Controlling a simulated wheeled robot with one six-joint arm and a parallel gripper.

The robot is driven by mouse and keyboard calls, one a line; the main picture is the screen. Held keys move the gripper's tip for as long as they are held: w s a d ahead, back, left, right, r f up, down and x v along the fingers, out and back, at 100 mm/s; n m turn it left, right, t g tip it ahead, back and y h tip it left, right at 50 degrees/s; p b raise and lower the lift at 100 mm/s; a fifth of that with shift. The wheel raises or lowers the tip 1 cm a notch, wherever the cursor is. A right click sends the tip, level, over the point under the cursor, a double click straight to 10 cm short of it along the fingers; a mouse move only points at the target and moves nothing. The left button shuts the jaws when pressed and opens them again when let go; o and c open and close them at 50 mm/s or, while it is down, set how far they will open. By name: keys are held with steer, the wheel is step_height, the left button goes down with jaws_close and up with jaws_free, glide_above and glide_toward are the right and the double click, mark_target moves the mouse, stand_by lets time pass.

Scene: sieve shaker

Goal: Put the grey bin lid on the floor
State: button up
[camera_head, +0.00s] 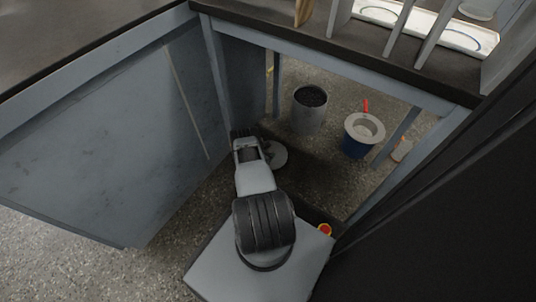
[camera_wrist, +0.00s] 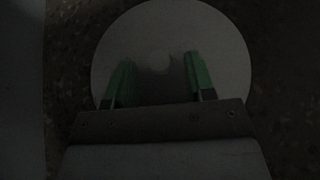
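The grey bin lid (camera_wrist: 170,25) is a round, flat disc that fills the upper middle of the dark wrist view. I cannot tell whether the lid touches the floor.
A grey bin (camera_head: 309,116) with dark contents stands open on the speckled floor under the bench. A blue bucket (camera_head: 357,146) with a pale top and a red handle stands to its right. A bench leg (camera_head: 398,136) and a blue-grey side panel (camera_head: 110,140) bound the space.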

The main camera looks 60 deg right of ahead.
steer(key=shift+r, duration=0.1)
steer(key=shift+a+r, duration=0.25)
steer(key=shift+r, duration=0.05)
steer(key=p+v, duration=0.5)
steer(key=v, duration=0.6)
steer(key=shift+a+p, duration=0.25)
steer(key=shift+p, duration=0.1)
steer(key=shift+w, duration=0.1)
